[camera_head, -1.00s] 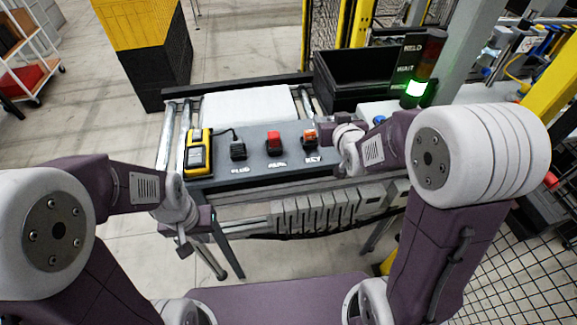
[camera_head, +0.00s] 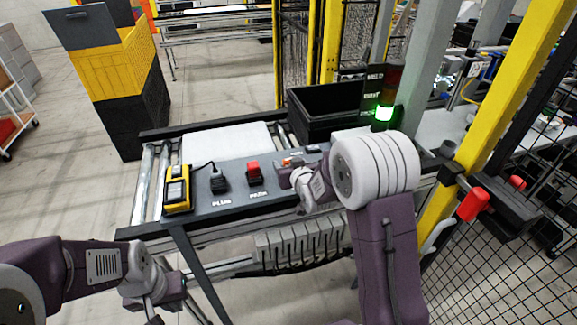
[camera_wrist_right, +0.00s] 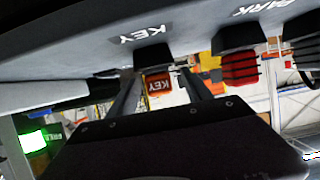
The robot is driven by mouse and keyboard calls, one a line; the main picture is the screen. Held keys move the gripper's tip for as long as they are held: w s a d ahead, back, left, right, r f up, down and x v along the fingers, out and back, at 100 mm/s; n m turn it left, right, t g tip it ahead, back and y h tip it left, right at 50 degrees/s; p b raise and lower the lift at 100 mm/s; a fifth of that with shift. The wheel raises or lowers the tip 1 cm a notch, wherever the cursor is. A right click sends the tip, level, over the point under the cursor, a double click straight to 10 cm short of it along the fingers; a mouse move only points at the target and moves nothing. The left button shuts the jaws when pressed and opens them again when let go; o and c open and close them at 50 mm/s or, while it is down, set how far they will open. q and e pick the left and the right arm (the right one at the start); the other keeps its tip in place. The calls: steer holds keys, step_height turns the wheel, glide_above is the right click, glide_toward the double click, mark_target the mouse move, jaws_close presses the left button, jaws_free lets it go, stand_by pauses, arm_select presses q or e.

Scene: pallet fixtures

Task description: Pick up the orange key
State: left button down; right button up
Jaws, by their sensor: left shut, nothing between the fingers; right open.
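The orange key (camera_head: 288,162) stands in its black holder on the dark panel (camera_head: 225,202), partly hidden by my right gripper (camera_head: 284,176).
A red piece (camera_head: 254,172) marked PARK, a black plug (camera_head: 218,182) and a yellow device (camera_head: 177,188) sit on the same panel. Behind are a white sheet (camera_head: 228,143), a black bin (camera_head: 322,115) and a signal light lit green (camera_head: 384,112). A yellow post (camera_head: 500,120) and mesh fence stand at right.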

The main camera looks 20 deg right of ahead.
steer(key=x, duration=0.3)
steer(key=shift+d+p, duration=0.1)
steer(key=shift+p, duration=0.2)
steer(key=shift+w+f, duration=0.1)
steer(key=shift+w, duration=0.3)
jaws_close()
step_height(320, 180, up, 16)
step_height(320, 180, up, 12)
steer(key=p, duration=0.9)
glide_above(286, 160)
steer(key=w, duration=0.3)
steer(key=shift+d, duration=0.45)
